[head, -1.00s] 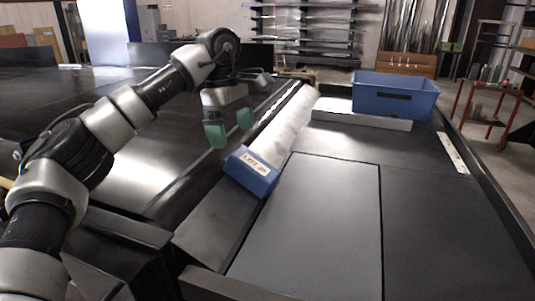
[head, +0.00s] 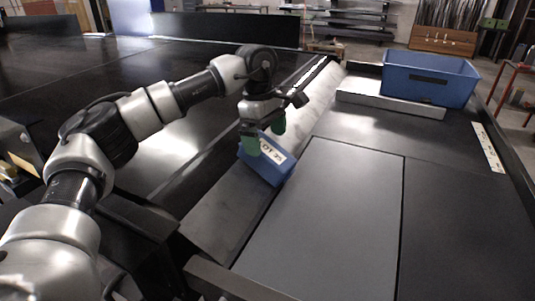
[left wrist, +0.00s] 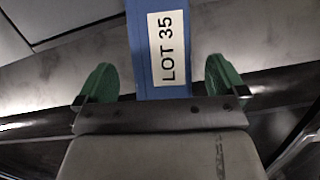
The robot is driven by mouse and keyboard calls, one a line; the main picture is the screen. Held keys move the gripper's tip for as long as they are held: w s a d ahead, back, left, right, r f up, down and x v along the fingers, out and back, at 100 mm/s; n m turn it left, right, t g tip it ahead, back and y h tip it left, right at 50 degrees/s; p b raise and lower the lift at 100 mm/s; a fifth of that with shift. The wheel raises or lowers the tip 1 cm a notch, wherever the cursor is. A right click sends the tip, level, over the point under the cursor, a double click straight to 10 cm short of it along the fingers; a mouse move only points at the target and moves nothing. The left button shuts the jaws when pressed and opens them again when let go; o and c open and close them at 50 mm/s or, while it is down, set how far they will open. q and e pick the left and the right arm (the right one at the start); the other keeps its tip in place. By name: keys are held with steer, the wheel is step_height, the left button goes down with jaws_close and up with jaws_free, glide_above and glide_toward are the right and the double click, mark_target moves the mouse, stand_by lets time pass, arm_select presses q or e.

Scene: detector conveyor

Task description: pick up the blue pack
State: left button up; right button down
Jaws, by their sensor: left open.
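The blue pack (head: 269,170) bears a white label and lies at the near end of a pale strip beside the dark conveyor. In the left wrist view the pack (left wrist: 142,45) runs up the middle, its label reading LOT 35. My left gripper (head: 266,136) is open over the pack, its green fingers partly covering it in the head view. In the left wrist view the fingers of the gripper (left wrist: 161,80) stand on either side of the pack, with a gap at each side. My right gripper is not in view.
A blue bin (head: 428,80) stands at the back right, behind a low pale ledge (head: 390,104). A flat grey panel (head: 325,215) right of the pack is clear. The pale strip (head: 318,102) runs away behind the pack.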

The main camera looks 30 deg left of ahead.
mark_target(267, 145)
arm_select(q)
steer(key=shift+d+f+p, duration=0.2)
steer(key=shift+f+p, duration=0.1)
steer(key=shift+f, duration=1.25)
steer(key=shift+c, duration=0.5)
steer(key=shift+r, duration=0.1)
steer(key=c, duration=1.1)
